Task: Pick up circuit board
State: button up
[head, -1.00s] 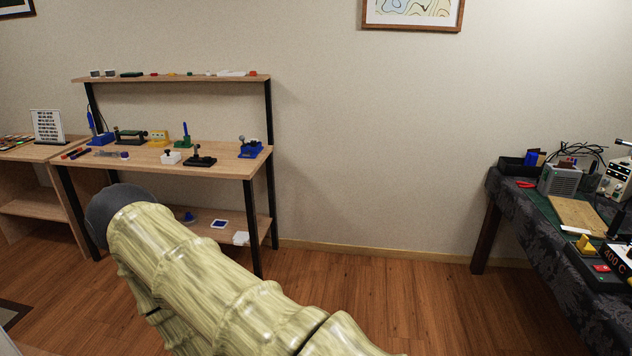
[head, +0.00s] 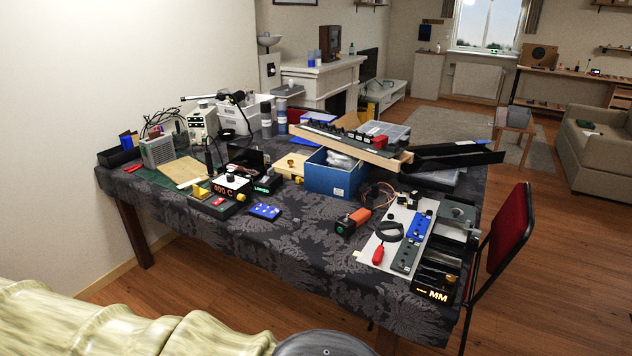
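A small blue board with light-coloured parts on it (head: 264,211) lies flat near the front edge of the cloth-covered table. It may be the circuit board, but it is too small to be sure. Another blue strip with knobs or parts (head: 419,226) lies on a white panel at the table's right part.
The table (head: 300,240) is crowded: a soldering station (head: 222,190), a blue box (head: 335,178), a long tilted wooden rack (head: 340,143) and an orange-tipped tool (head: 353,220). A red chair (head: 507,230) stands at the right. Wooden floor before the table is clear.

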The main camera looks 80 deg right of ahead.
aim_at(267, 212)
jog(key=z, duration=2.05)
jog(key=i, duration=0.75)
